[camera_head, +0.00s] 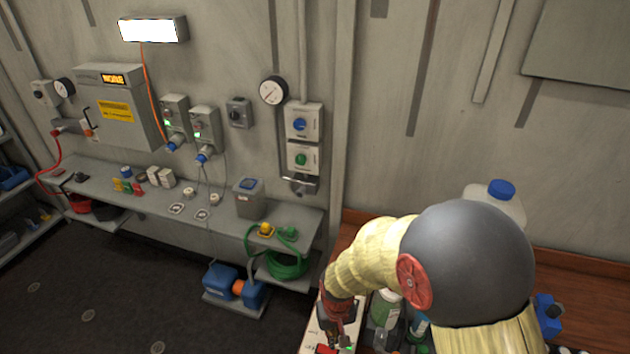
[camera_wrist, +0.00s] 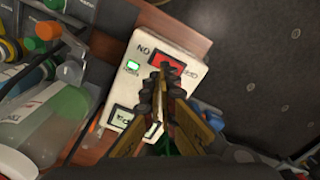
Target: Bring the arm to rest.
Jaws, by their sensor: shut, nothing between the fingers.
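My arm (camera_head: 372,256) reaches down at the right of the head view, over a wooden bench. My gripper (camera_wrist: 158,75) shows in the wrist view with its fingers together and nothing between them. It is over a white panel box (camera_wrist: 133,62) with a red patch, a green light and dark label plates. In the head view my gripper (camera_head: 338,338) is low in the picture, above the same white box (camera_head: 310,338). I cannot tell whether the fingertips touch the box. My arm hides part of the bench.
Bottles (camera_head: 386,308) stand on the bench right beside my gripper, and a large jug (camera_head: 500,200) with a blue cap stands behind my arm. A grey shelf (camera_head: 150,200) with small items runs along the left wall. The dark floor (camera_head: 110,300) at left is mostly clear.

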